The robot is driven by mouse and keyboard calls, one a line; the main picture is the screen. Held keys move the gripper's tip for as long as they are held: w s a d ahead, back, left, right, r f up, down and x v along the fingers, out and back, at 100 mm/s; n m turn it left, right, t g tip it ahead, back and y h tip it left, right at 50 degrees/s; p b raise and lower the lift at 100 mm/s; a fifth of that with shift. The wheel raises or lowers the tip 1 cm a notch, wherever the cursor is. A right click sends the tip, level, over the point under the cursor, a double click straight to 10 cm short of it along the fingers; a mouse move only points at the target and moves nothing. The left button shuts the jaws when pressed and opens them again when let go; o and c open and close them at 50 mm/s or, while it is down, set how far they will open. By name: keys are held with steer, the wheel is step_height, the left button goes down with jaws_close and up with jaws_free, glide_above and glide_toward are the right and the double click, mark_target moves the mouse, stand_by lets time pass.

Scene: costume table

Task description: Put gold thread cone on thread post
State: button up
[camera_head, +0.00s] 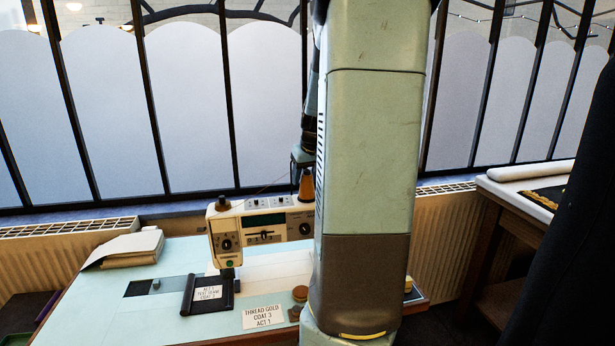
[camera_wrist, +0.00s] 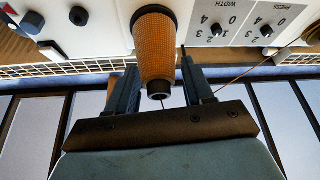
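The gold thread cone (camera_head: 306,186) stands upright, narrow end up, at the top right of the sewing machine (camera_head: 262,226) in the head view. My gripper (camera_head: 302,157) is just above it, pointing down. In the wrist view, the cone (camera_wrist: 156,50) is large, its dark narrow end toward my palm. My gripper's two fingers (camera_wrist: 163,80) stand on either side of this narrow end, with a gap visible at the right finger. A thin dark piece shows below the cone's narrow end, perhaps the thread post; the post is otherwise hidden.
The pale blue table (camera_head: 110,303) holds a folded cloth stack (camera_head: 130,248), a black item with a card (camera_head: 207,294), a "THREAD GOLD" card (camera_head: 262,317) and small round objects (camera_head: 300,293). A thread runs beside the cone. A barred window stands behind.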

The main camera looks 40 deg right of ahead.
steer(key=o, duration=0.3)
steer(key=v, duration=1.3)
steer(key=shift+s+r, duration=0.15)
steer(key=shift+r, duration=0.15)
steer(key=shift+a, duration=0.15)
steer(key=s+a+f+n, duration=0.1)
steer(key=s+a, duration=0.4)
steer(key=a, duration=0.4)
steer(key=s+a+f+n, duration=0.1)
steer(key=s+a, duration=0.5)
steer(key=a, duration=0.3)
steer(key=s+a+f+t+y, duration=0.1)
steer(key=s+a+f, duration=0.1)
steer(key=s+a, duration=0.3)
steer(key=a, duration=0.4)
steer(key=shift+s+n, duration=0.25)
steer(key=shift+n, duration=0.15)
